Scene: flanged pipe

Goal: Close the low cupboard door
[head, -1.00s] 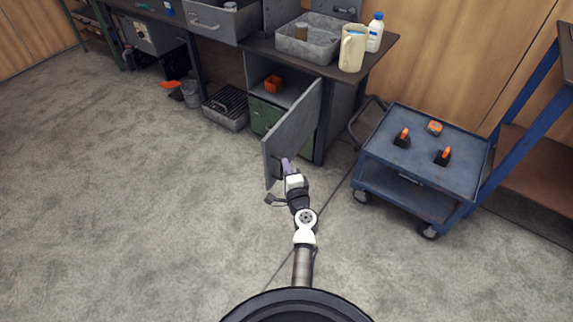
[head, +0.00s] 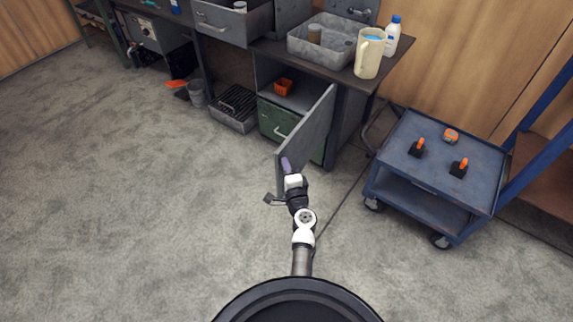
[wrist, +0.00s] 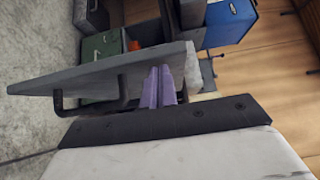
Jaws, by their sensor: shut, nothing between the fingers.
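The low cupboard door (head: 308,138) is a grey panel under the workbench, standing ajar and swung out toward me. Inside the cupboard are a green drawer front (head: 275,122) and an orange item (head: 283,87) on a shelf. My gripper (head: 287,166) has purple fingers, is shut and empty, and is at the door's free edge. In the wrist view the shut fingers (wrist: 162,86) are close against the door (wrist: 110,72), beside its dark bar handle (wrist: 92,103). I cannot tell whether they touch it.
A blue cart (head: 440,160) stands to the right of the cupboard. A metal bin with a black grate (head: 235,107) and a grey bucket (head: 197,93) sit on the floor to the left. An upper drawer (head: 232,26) stands open. The carpet at left is clear.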

